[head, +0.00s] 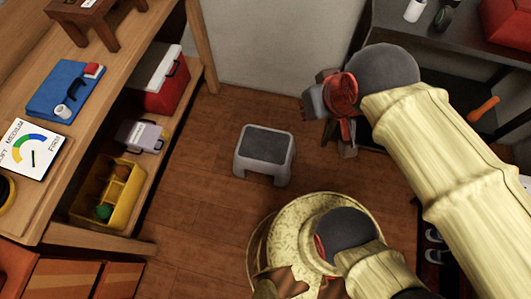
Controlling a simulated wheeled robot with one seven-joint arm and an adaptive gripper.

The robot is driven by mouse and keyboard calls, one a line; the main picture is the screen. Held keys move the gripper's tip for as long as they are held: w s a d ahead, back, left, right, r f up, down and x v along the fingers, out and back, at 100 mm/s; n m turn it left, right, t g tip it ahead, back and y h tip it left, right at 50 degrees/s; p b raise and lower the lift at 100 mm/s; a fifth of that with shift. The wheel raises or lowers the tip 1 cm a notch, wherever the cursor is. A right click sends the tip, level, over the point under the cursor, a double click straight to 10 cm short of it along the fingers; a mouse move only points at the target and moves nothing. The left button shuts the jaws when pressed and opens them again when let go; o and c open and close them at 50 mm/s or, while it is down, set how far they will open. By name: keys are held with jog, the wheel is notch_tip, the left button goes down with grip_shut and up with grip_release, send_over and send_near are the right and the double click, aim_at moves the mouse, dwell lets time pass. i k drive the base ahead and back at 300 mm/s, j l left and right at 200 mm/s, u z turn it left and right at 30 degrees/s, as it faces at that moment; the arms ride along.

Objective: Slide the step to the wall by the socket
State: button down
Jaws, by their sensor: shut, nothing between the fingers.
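The step (264,155) is a small light grey stool with a dark top pad. It stands upright on the wooden floor, a little away from the pale wall (275,40). My gripper (312,105) is shut and empty at the end of my arm, up and to the right of the step in the picture. It appears apart from the step. I cannot make out a socket on the wall. My wrist hides part of the area behind it.
A wooden shelf unit on the left holds a blue mat (62,92), a red and white cooler (160,85) and a yellow bin (112,192). A dark bench (430,35) stands at the right. Floor is clear between the step and wall.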

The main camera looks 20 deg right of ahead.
aim_at(267, 150)
jog(key=l+u, duration=0.15)
jog(key=u, duration=0.35)
jog(key=l+u, duration=0.2)
jog(key=u, duration=0.25)
jog(key=l+u, duration=0.15)
jog(key=u, duration=0.35)
jog(key=k+l+u, duration=0.15)
jog(key=l, duration=0.25)
jog(key=k+l+u, duration=0.1)
jog(key=l, duration=0.3)
jog(key=k+l+u, duration=0.15)
jog(key=l, duration=0.25)
jog(key=k+l+u, duration=0.15)
jog(key=l, duration=0.2)
